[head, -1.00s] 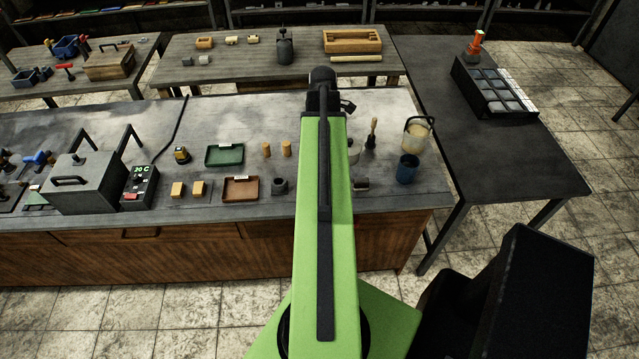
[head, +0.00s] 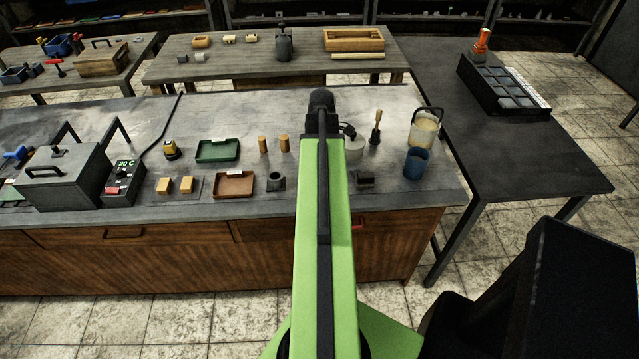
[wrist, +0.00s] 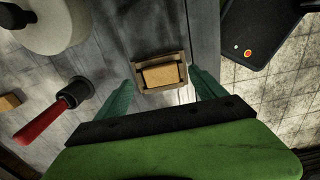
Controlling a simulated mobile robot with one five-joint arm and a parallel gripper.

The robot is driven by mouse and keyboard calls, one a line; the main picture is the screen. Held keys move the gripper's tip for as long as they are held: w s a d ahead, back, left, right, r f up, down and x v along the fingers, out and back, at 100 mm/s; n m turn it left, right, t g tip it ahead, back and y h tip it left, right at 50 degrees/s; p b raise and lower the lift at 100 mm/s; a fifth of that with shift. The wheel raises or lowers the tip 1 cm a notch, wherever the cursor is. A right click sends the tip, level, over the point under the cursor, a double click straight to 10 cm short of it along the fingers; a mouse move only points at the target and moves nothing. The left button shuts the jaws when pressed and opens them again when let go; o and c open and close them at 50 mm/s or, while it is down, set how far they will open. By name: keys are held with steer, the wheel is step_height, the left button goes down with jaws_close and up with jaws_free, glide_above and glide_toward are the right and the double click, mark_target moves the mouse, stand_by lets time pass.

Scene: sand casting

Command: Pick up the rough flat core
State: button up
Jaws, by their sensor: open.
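In the wrist view a tan rectangular block (wrist: 164,76), likely the rough flat core, sits in a small wooden open-topped holder (wrist: 147,86) on the grey bench. My gripper (wrist: 163,80) is open, its two green fingers on either side of the holder's near end, apart from the block. In the head view my green arm hides the gripper. A small dark object (head: 366,179) right of the arm may be the same holder; it is too small to tell.
In the head view a brush (head: 376,128), a cream bucket (head: 424,128) and a blue cup (head: 415,163) stand farther right.

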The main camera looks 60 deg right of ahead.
step_height(320, 180, down, 4)
steer(key=shift+r+b, duration=0.15)
steer(key=shift+b, duration=1.05)
steer(key=shift+a+r, duration=0.1)
steer(key=shift+r, duration=0.05)
steer(key=shift+w, duration=0.1)
steer(key=c, duration=1.5)
